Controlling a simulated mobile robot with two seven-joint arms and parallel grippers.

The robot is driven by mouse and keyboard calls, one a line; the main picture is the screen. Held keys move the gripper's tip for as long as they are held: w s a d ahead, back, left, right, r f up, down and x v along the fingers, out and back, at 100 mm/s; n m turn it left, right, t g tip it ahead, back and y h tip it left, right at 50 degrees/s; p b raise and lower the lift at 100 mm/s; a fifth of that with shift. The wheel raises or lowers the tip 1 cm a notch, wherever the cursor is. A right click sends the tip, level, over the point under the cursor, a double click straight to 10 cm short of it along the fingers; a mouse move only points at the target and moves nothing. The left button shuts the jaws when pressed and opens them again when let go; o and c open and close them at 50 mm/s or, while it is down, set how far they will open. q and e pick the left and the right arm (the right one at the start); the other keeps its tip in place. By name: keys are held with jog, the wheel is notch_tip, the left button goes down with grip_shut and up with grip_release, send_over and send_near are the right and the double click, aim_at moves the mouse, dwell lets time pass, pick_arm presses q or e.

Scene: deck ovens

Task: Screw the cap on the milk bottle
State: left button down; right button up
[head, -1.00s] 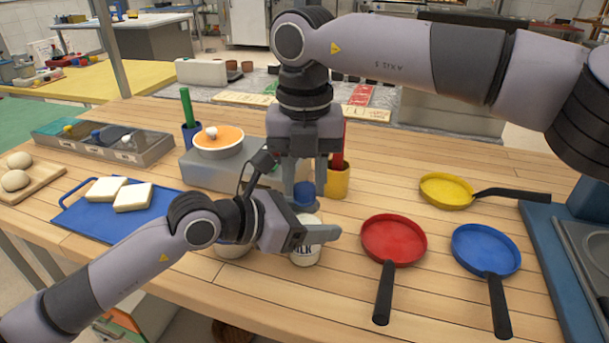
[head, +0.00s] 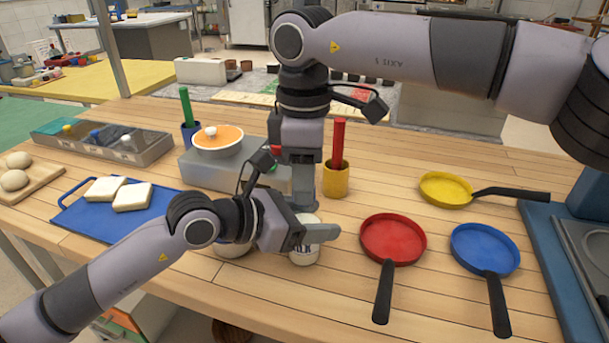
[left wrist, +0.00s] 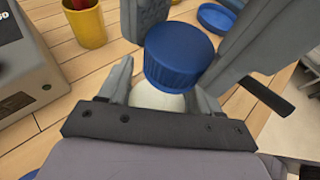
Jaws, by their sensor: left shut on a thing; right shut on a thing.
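The white milk bottle (head: 304,257) stands on the wooden counter, with dark lettering partly covered. My left gripper (head: 299,236) is shut around its upper part from the left; the bottle's white top also shows between its fingers in the left wrist view (left wrist: 158,98). The ribbed blue cap (left wrist: 179,55) is at the bottle's top in the left wrist view. My right gripper (head: 303,198) points straight down over the bottle and is shut on the cap. Its fingers hide the cap in the head view. I cannot tell how far down the cap sits.
A red pan (head: 393,240), a blue pan (head: 486,248) and a yellow pan (head: 446,189) lie to the right. A yellow cup (head: 336,181) with a red-handled tool and a grey scale (head: 196,172) with an orange bowl stand behind. A blue board (head: 75,212) holds white slabs.

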jog(key=m, duration=0.2)
jog(key=shift+m, duration=0.3)
jog(key=o, duration=1)
jog(key=shift+r, duration=2.3)
jog(key=shift+c, duration=0.4)
